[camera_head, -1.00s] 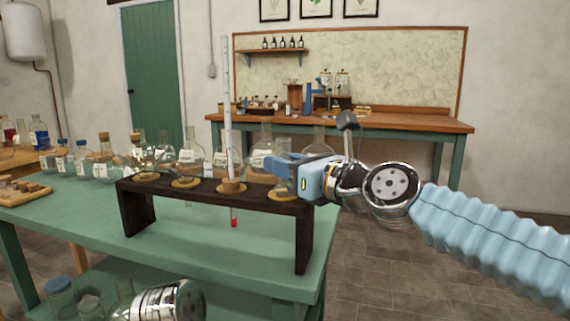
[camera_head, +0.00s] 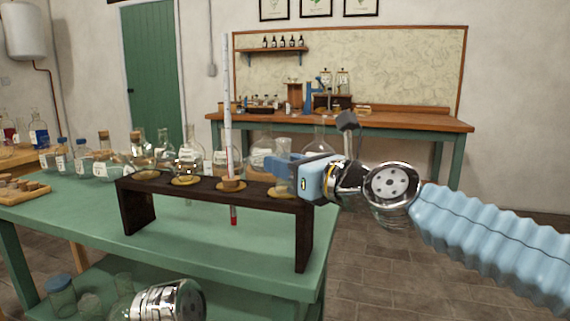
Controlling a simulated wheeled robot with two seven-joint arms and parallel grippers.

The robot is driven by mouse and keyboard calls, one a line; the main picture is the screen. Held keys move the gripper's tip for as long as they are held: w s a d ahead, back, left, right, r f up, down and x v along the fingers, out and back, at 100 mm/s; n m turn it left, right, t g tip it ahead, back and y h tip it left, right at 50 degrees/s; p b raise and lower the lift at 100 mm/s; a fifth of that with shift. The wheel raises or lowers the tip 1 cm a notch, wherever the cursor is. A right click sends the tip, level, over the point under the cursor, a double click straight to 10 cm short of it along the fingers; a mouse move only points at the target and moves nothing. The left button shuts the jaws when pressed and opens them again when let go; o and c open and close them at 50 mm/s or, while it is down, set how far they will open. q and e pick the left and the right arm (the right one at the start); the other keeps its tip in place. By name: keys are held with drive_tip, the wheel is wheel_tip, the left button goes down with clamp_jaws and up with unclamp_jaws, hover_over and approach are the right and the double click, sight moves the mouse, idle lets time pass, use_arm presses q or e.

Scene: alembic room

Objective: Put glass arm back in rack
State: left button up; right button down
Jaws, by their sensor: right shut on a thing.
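The dark wooden rack (camera_head: 217,197) stands on the green table, with several round cork-coloured rings along its top. A tall glass thermometer (camera_head: 227,100) with a red tip stands upright through a cork in one ring. My right gripper (camera_head: 284,170) is at the rack's right end, shut on a clear glass piece (camera_head: 283,184) just over the rightmost ring. The fingers partly hide this piece, and I cannot tell whether it is seated in the ring. My left gripper is out of view; only a chrome joint of my left arm shows at the bottom.
Several glass flasks and bottles (camera_head: 190,152) stand behind the rack on the green table (camera_head: 90,215). A tray of corks (camera_head: 22,192) lies at the left. The tabletop before the rack is clear. A wooden workbench (camera_head: 400,121) stands at the back wall.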

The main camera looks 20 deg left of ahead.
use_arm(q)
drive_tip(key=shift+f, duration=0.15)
use_arm(e)
drive_tip(key=shift+f, duration=0.2)
idle(0.6)
drive_tip(key=c, duration=0.8)
unclamp_jaws()
drive_tip(key=shift+o, duration=0.2)
use_arm(q)
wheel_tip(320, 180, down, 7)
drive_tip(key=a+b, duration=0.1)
drive_tip(key=b, duration=0.6)
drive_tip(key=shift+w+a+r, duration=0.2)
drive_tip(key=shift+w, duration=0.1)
use_arm(e)
drive_tip(key=v, duration=1.4)
drive_tip(key=shift+w, duration=0.15)
